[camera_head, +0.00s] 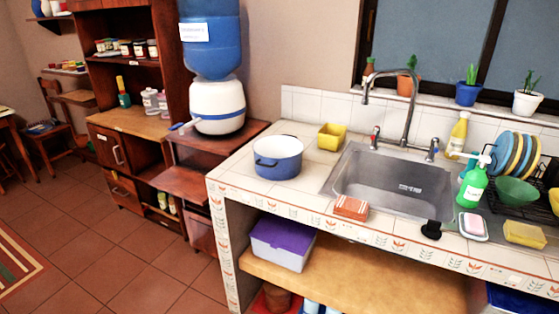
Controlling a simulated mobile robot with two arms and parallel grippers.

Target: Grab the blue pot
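A blue pot (278,160) with a whitish inside and a small side handle stands upright on the tiled counter, near its left end and left of the sink. It looks empty from here. A smaller blue flowerpot (467,94) with a green plant stands on the window ledge behind the sink. Neither of my grippers shows in the head view, and nothing is seen touching the blue pot.
A metal sink (395,188) with a tall faucet (409,110) is right of the pot. A yellow container (331,137) and an orange sponge (351,207) are nearby. A water dispenser (217,105) stands behind left. The floor (120,245) at left is mostly clear.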

